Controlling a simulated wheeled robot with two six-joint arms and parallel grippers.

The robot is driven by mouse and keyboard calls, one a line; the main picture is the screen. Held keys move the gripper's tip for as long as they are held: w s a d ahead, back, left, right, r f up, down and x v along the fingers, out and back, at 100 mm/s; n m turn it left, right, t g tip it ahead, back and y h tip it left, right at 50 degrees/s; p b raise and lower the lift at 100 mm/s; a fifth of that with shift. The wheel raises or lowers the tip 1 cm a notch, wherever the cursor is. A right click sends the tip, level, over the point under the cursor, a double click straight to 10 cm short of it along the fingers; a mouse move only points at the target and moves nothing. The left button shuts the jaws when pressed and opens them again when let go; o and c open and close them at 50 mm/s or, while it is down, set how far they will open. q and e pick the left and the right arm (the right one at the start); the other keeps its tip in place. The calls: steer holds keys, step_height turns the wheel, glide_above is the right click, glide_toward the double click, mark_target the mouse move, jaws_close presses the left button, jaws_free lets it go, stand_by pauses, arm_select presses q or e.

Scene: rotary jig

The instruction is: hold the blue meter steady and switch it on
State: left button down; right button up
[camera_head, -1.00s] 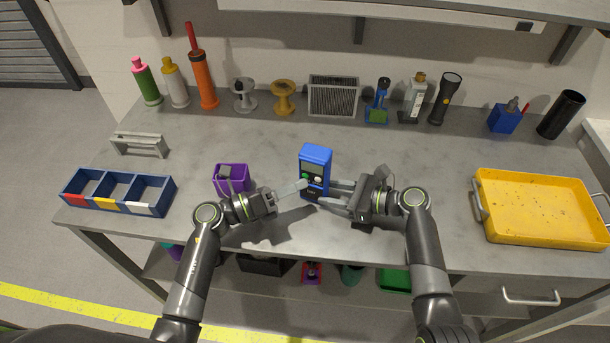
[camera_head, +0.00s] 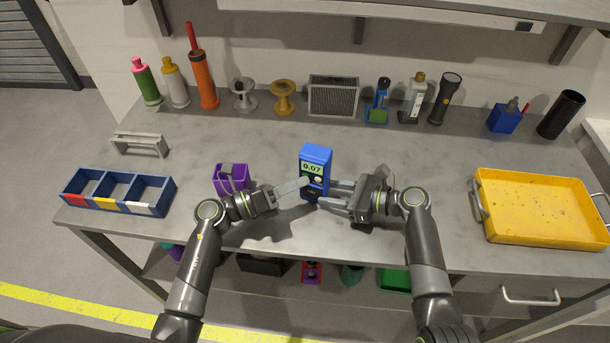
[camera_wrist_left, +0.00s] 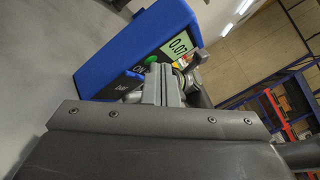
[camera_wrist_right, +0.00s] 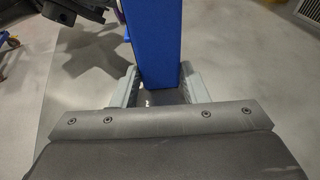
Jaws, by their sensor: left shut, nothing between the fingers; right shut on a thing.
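The blue meter (camera_head: 316,155) stands upright on the grey bench, and its display (camera_head: 312,168) is lit and reads 0.07. My right gripper (camera_head: 340,194) is shut on the meter's lower part from the right; the right wrist view shows a finger on each side of the blue body (camera_wrist_right: 153,45). My left gripper (camera_head: 305,184) is shut and empty, its fingertips at the meter's front face by the buttons. In the left wrist view the meter (camera_wrist_left: 130,45) shows a green button (camera_wrist_left: 151,60) marked ON beside the fingertips (camera_wrist_left: 163,70). Whether the tips touch a button is hard to tell.
A purple bin (camera_head: 231,180) stands just behind my left gripper. A blue compartment tray (camera_head: 118,190) lies at the left and a yellow tray (camera_head: 545,207) at the right. Bottles, spools and a torch (camera_head: 446,98) line the back. The bench middle behind the meter is clear.

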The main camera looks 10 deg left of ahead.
arm_select(q)
steer(key=shift+s, duration=0.1)
steer(key=shift+s+a, duration=0.2)
steer(key=shift+s, duration=0.55)
steer(key=shift+s+a, duration=0.2)
steer(key=shift+s, duration=0.6)
steer(key=shift+s+a, duration=0.2)
steer(key=shift+s, duration=0.65)
steer(key=shift+s+a, duration=0.2)
steer(key=shift+s, duration=0.6)
arm_select(e)
steer(key=o, duration=0.8)
steer(key=shift+o, duration=0.2)
